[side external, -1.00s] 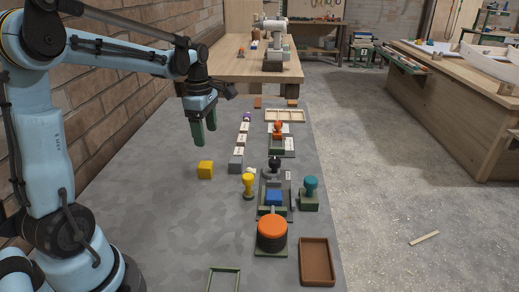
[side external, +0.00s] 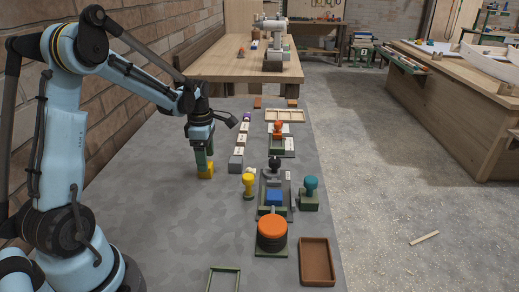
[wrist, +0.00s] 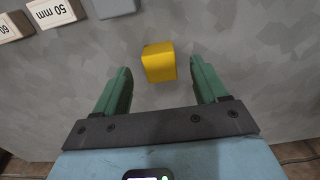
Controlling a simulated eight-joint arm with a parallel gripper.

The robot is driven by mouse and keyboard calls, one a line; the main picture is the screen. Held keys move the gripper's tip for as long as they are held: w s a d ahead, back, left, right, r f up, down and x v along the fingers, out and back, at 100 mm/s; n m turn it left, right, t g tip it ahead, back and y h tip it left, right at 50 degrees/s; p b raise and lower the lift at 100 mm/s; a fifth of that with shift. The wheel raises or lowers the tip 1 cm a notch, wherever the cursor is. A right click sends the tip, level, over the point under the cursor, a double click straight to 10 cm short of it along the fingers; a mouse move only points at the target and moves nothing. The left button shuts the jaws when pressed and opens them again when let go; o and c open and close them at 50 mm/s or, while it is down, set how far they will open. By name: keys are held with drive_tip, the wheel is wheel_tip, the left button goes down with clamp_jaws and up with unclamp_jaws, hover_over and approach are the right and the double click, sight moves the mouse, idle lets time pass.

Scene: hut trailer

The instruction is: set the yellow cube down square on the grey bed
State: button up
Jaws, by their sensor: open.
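The yellow cube (side external: 205,172) sits on the grey table, left of the row of blocks. In the wrist view the yellow cube (wrist: 159,63) lies ahead of and between the two green fingers, apart from both. My gripper (side external: 203,165) is open, pointing down at the cube; in the side view its fingers overlap the cube's upper part. The wrist view shows my gripper (wrist: 160,85) with a wide gap and nothing held. A plain grey block (side external: 236,163) stands right of the cube; I cannot tell whether it is the grey bed. It also shows in the wrist view (wrist: 114,8).
Labelled pale blocks (side external: 240,141) run back from the grey block. A yellow-knobbed piece (side external: 248,184), a blue block (side external: 274,198), a teal-knobbed stamp (side external: 310,192) and an orange-topped drum (side external: 272,232) stand to the right. A brown tray (side external: 317,261) lies at the front right.

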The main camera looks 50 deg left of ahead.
drive_tip(key=shift+f, duration=1.85)
drive_tip(key=shift+c, duration=0.3)
drive_tip(key=c, duration=1.1)
drive_tip(key=shift+o, duration=0.2)
drive_tip(key=shift+r, duration=0.15)
